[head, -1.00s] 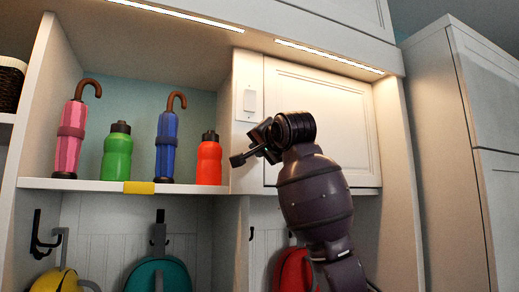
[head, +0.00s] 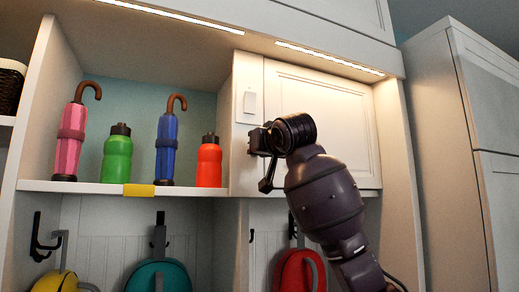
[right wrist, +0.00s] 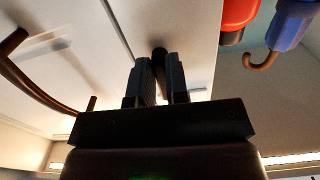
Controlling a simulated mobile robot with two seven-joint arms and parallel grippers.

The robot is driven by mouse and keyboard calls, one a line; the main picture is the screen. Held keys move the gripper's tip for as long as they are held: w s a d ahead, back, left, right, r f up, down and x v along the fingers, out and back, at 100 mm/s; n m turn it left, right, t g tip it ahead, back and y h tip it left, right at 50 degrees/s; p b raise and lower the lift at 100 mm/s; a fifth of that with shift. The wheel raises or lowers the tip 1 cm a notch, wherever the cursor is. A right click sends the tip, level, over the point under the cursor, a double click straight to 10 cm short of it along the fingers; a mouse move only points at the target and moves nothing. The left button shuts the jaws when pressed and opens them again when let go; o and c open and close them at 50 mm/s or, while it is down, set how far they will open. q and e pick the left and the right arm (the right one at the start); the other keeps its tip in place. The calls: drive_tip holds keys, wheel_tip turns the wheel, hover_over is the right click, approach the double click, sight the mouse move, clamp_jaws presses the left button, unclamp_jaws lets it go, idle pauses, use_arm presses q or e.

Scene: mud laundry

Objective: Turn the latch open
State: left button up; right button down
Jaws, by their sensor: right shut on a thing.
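The cabinet door (head: 330,108) is closed in the head view, to the right of a narrow pale panel. My right gripper (head: 256,142) is at the door's left edge, over the gap between door and panel. In the right wrist view its fingers (right wrist: 160,82) sit on both sides of a small dark latch (right wrist: 158,52) and are shut on it. The gripper hides the latch in the head view, and its exact angle is hard to tell. My left gripper is not in view.
A curved brown handle (right wrist: 42,95) stands beside the gripper in the right wrist view. An orange bottle (head: 209,163) and a blue umbrella (head: 166,145) stand on the open shelf at left. A white switch plate (head: 250,102) is just above the gripper.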

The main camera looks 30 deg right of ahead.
drive_tip(key=shift+f+n, duration=0.1)
drive_tip(key=shift+n, duration=0.3)
drive_tip(key=c, duration=1.1)
unclamp_jaws()
drive_tip(key=shift+s, duration=0.1)
use_arm(q)
drive_tip(key=b, duration=0.1)
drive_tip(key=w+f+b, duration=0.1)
drive_tip(key=b, duration=0.1)
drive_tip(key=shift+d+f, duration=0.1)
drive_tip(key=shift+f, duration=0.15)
use_arm(e)
drive_tip(key=s, duration=1)
drive_tip(key=shift+s+a, duration=0.3)
drive_tip(key=shift+a, duration=0.05)
